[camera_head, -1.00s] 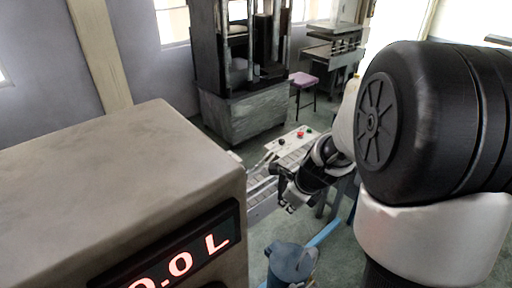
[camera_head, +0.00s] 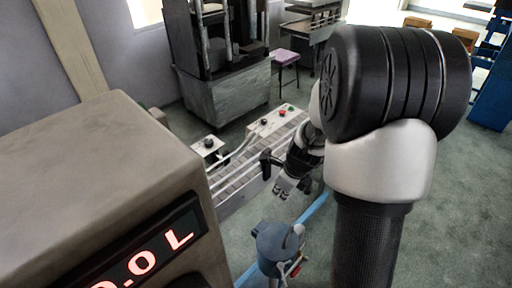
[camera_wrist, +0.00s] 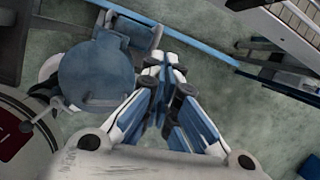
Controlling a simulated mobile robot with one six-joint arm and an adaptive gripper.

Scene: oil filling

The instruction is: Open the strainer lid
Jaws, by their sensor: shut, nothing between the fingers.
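The blue-grey strainer (camera_head: 274,250) stands at the bottom centre of the head view, on a blue pipe. In the wrist view its round blue lid (camera_wrist: 95,72) fills the upper left, with a bracket-like part at its upper right edge. It looks seated, but I cannot tell for sure whether it is fully closed. My gripper (camera_head: 283,188) is above and a little behind the strainer in the head view, pointing down. In the wrist view my gripper (camera_wrist: 165,66) is just right of the lid, with its fingertips together and empty. No clear contact shows.
A blue pipe (camera_head: 315,211) runs along the floor by the strainer. A conveyor (camera_head: 238,180) with a control box (camera_head: 278,120) lies behind my gripper. A large box with a red display (camera_head: 140,262) blocks the left foreground. The green floor at right is mostly open.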

